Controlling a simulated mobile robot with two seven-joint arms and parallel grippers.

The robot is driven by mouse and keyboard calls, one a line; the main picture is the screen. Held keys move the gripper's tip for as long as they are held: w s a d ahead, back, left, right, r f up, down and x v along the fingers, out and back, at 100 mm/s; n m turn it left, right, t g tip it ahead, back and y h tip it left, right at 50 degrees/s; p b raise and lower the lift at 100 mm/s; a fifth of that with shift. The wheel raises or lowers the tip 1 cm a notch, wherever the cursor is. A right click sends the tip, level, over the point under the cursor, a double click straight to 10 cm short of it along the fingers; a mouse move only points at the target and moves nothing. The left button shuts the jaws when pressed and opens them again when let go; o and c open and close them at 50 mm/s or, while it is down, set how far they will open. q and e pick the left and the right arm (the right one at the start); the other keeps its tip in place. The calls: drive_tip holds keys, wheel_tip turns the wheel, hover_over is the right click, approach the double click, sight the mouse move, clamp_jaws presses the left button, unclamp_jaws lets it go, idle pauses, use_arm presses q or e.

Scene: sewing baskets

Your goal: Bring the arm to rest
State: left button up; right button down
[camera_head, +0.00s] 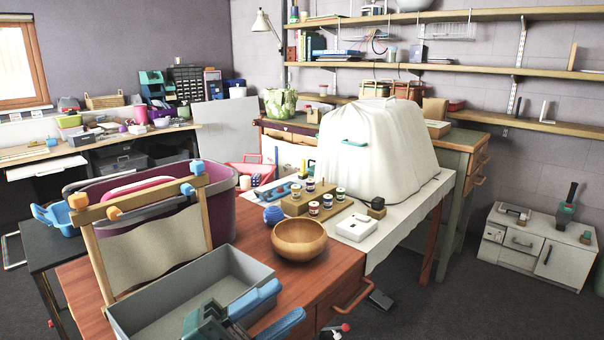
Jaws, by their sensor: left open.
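My left gripper (286,302) shows at the bottom of the head view, with blue fingers and a teal body. Its fingers are spread apart with nothing between them. It is over the front right part of a grey tray (130,318) and hides that part of the tray. I cannot tell whether it touches the tray's rim. My right gripper is not in view.
A wooden bowl (300,240), a blue yarn ball (273,215) and a wooden rack of thread spools (297,206) stand beyond the tray. A fabric-hung wooden frame (150,253) and a purple basket (222,205) stand left. A white-covered shape (375,150) is behind.

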use_arm(q)
drive_tip(key=s+a+f+n+t+y, duration=0.2)
drive_tip(key=s+a+f+n+y, duration=0.2)
drive_tip(key=f+n+y, duration=0.45)
drive_tip(key=s+a+f+n+t+y, duration=0.2)
drive_tip(key=s+a+f+n+y, duration=0.3)
drive_tip(key=n, duration=0.6)
drive_tip(key=s+a+f+n+t+y, duration=0.25)
drive_tip(key=f+n+y, duration=0.25)
drive_tip(key=f+n, duration=0.35)
drive_tip(key=r+g+p, duration=0.1)
drive_tip(key=p, duration=0.4)
drive_tip(key=r+g+p, duration=0.1)
drive_tip(key=r+p, duration=0.1)
drive_tip(key=p, duration=0.3)
drive_tip(key=r+g+p, duration=0.1)
drive_tip(key=p, duration=0.5)
drive_tip(key=shift+w+d+r+g+y, duration=0.3)
drive_tip(key=shift+w+d+g+y, duration=0.05)
drive_tip(key=shift+d, duration=0.05)
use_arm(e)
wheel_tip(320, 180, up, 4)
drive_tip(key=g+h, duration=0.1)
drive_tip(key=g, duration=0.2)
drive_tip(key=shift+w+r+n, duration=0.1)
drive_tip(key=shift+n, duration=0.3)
